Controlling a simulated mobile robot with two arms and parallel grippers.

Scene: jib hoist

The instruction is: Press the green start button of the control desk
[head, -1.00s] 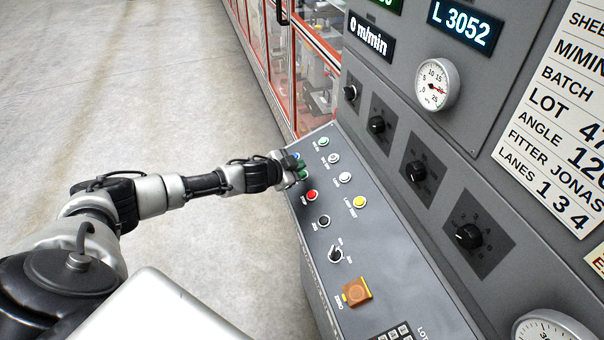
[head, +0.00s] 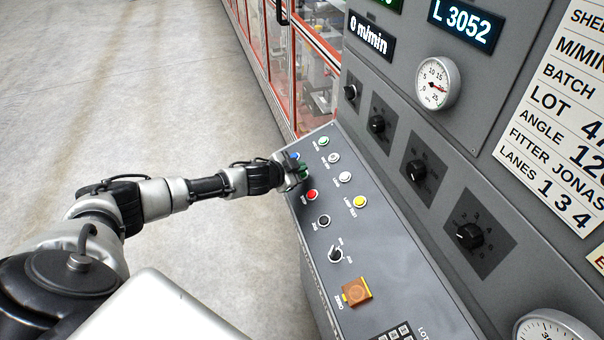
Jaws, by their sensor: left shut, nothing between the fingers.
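The control desk (head: 352,227) slopes across the middle of the head view with rows of round buttons. A green button (head: 304,172) on its left row, above the red button (head: 312,195), is mostly hidden by my left gripper (head: 298,173). That gripper is shut and empty, with its fingertips at this button. I cannot tell whether they touch it or press it in. A second green button (head: 323,141) sits at the far end of the right row. My right gripper is not in view.
A blue button (head: 296,155) is close behind my left gripper. White buttons (head: 345,177), a yellow button (head: 360,202) and a black button (head: 323,221) are nearby. The upright panel with rotary knobs (head: 416,171) rises at right. Open floor (head: 150,90) lies left.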

